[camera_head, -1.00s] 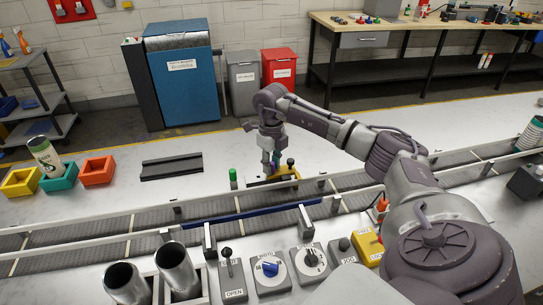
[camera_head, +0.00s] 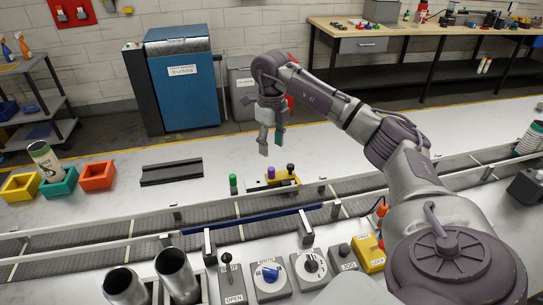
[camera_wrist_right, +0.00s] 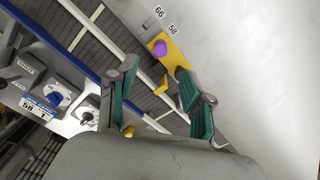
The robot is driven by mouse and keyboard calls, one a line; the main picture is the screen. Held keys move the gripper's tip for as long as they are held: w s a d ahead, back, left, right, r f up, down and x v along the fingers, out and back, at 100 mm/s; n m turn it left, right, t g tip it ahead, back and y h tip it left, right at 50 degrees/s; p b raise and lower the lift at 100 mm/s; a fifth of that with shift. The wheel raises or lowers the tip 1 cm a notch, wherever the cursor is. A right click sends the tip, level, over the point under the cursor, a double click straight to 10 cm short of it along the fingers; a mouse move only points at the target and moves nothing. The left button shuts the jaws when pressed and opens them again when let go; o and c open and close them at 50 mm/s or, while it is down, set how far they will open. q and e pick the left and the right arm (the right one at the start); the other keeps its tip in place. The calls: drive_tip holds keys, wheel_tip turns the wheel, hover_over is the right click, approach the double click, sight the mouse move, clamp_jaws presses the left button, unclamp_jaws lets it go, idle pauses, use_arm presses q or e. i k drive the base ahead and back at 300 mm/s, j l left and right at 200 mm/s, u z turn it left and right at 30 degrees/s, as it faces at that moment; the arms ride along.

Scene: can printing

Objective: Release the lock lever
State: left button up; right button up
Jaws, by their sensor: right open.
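A small fixture with a yellow plate (camera_head: 284,178) sits behind the conveyor. It bears a purple knob (camera_head: 271,172) and a dark-topped lever (camera_head: 291,169); a green-topped post (camera_head: 233,183) stands left of it. I cannot read which part is the lock lever. My right gripper (camera_head: 271,143) is open and empty, above and behind the fixture, touching nothing. In the right wrist view the purple knob (camera_wrist_right: 159,48) on its yellow plate shows between and beyond the open fingers (camera_wrist_right: 155,78). My left gripper is not in view.
The conveyor (camera_head: 110,245) runs across the table between rails. In front stand control boxes, including a lever box marked OPEN (camera_head: 231,280), dial boxes (camera_head: 270,275) and metal cans (camera_head: 176,268). Coloured bins (camera_head: 97,178) stand at left. The table behind the fixture is clear.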

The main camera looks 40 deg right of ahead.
sight(381, 245)
drive_tip(key=k+j, duration=0.5)
drive_tip(key=j, duration=0.15)
drive_tip(key=k+j, duration=0.5)
drive_tip(key=j, duration=0.15)
drive_tip(key=k+j, duration=0.55)
drive_tip(key=j, duration=0.1)
